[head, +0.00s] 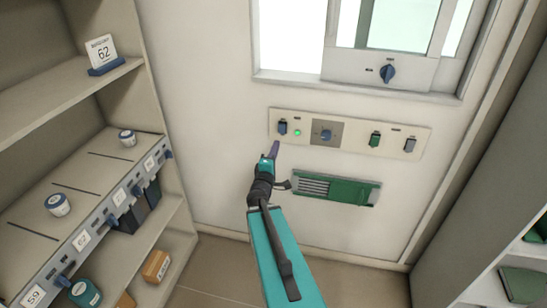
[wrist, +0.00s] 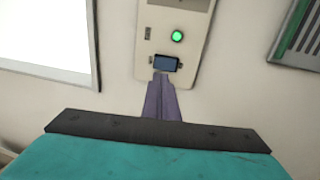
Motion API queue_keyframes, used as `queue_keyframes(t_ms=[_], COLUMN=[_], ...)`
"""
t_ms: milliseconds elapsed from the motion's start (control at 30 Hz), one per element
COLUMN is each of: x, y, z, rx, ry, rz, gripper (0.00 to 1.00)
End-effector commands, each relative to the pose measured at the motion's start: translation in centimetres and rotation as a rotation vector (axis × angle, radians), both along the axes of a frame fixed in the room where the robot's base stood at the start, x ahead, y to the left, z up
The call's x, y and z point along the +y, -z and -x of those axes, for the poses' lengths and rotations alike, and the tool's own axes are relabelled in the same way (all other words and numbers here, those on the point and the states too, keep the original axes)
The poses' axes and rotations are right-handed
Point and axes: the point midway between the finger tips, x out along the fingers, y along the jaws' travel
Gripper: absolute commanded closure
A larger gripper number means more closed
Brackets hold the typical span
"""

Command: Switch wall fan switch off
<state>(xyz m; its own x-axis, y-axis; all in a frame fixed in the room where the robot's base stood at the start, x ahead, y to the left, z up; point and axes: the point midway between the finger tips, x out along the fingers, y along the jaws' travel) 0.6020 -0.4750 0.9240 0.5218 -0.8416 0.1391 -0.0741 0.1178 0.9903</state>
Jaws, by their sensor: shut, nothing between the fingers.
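A long cream switch panel (head: 351,150) is on the wall below the window in the head view. At its left end is a dark blue rocker switch (head: 283,127) with a lit green lamp (head: 297,133) beside it. The wrist view shows the same blue switch (wrist: 167,63) and glowing green lamp (wrist: 177,36). The label by the switch is too small to read. My gripper (head: 275,147) is shut and empty, just below the blue switch. In the wrist view its purple fingertips (wrist: 161,77) point at the switch's lower edge; whether they touch it I cannot tell.
The panel also has a blue knob (head: 326,136), a green switch (head: 375,139) and a grey switch (head: 410,145). A green vent (head: 337,190) is below. Another knob (head: 388,73) is on the window frame. A shelf (head: 75,75) with small jars stands left.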

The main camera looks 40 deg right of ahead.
Motion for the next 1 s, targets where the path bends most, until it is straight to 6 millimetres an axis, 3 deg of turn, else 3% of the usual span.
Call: queue_keyframes(t_ms=[1000], x=[-7.4], y=[-1.3], z=[-4.6], rx=[0.001], ry=[0.0], rz=[0.001], gripper=[1.0])
